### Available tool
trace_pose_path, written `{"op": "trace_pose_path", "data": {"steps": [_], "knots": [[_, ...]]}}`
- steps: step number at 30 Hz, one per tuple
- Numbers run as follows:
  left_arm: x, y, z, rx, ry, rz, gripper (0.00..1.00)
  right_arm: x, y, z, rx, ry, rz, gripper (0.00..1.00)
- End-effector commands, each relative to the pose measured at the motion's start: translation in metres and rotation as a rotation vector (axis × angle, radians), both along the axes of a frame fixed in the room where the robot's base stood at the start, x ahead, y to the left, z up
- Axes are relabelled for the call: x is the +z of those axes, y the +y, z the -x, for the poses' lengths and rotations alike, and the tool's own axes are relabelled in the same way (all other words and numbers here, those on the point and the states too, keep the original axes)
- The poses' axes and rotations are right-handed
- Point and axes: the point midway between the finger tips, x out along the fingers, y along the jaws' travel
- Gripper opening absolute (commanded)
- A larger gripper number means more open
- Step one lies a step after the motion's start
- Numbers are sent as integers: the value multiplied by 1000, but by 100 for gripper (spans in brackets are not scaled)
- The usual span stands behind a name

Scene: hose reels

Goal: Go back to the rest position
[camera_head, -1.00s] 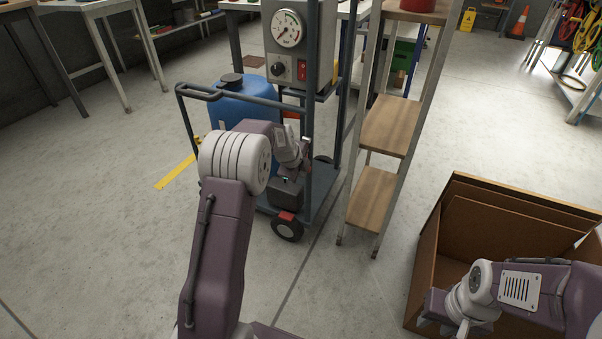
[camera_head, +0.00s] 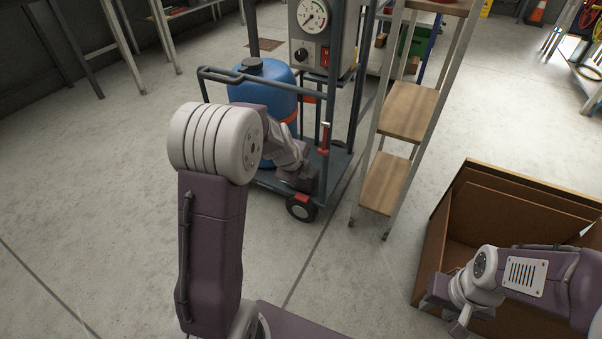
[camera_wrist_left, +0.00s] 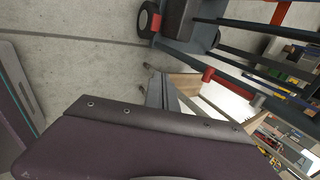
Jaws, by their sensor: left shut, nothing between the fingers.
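My left arm comes up from the bottom of the head view and bends down to the left gripper (camera_head: 300,179). That dark gripper is shut and empty, seen in front of the lower part of a blue cart (camera_head: 325,185); its fingertips are hard to make out. I cannot tell whether it touches the cart. My right gripper (camera_head: 447,308) hangs at the lower right, in front of an open cardboard box (camera_head: 435,245); its finger gap is unclear. In the left wrist view a purple part of my own arm fills the bottom.
The cart carries a blue tank (camera_head: 262,85) and a gauge box (camera_head: 318,50). A wood shelf rack (camera_head: 408,112) stands just right of it. Workbenches line the upper left. The floor (camera_head: 90,190) at left is clear.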

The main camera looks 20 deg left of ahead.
Motion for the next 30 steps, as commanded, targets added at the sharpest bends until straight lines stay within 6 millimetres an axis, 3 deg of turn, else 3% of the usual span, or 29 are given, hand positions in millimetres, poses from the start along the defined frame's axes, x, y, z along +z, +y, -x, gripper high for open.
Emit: {"op": "trace_pose_path", "data": {"steps": [16,17,20,22,24,30], "knots": [[3,-1,3,-1,0,0,0,2,0,0,0,0,0,36],[7,-3,2,-6,-1,0,0,5,0,0,0,0,0,36],[45,-16,-1,-37,-35,-5,0,27,0,0,0,1,0,36],[85,-38,18,-100,-36,-21,0,56,0,0,0,1,0,36],[100,-58,60,-55,35,27,0,78,0,0,0,-1,0,36],[89,-71,147,414,236,231,0,93,0,0,0,0,0,36]]}}
